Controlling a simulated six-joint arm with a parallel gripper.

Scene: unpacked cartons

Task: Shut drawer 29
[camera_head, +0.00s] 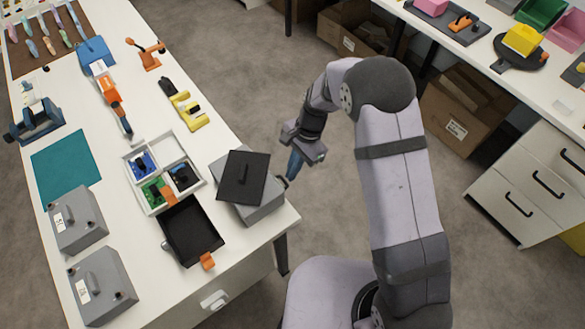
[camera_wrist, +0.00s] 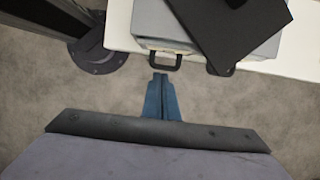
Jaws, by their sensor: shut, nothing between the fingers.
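A grey box (camera_head: 250,209) stands at the right edge of the white table, with a black plate (camera_head: 243,177) lying askew on top. In the wrist view, the grey box (camera_wrist: 180,22) has a black handle (camera_wrist: 165,66) on the side facing me. A narrow strip of the front sticks out there, but I cannot tell how far it is open. No number 29 is readable on it. My gripper (camera_head: 292,166) has blue fingers, shut and empty. It is just off the table edge beside the box. In the wrist view the fingertips (camera_wrist: 160,77) are close to the handle, apparently just short of it.
Two more grey boxes (camera_head: 77,220) with labels stand at the left. A black tray (camera_head: 190,232) with an orange tab and a white divided tray (camera_head: 190,146) lie nearby. Tools lie further back. A white cabinet (camera_head: 530,185) stands at the right. Floor beside the table is clear.

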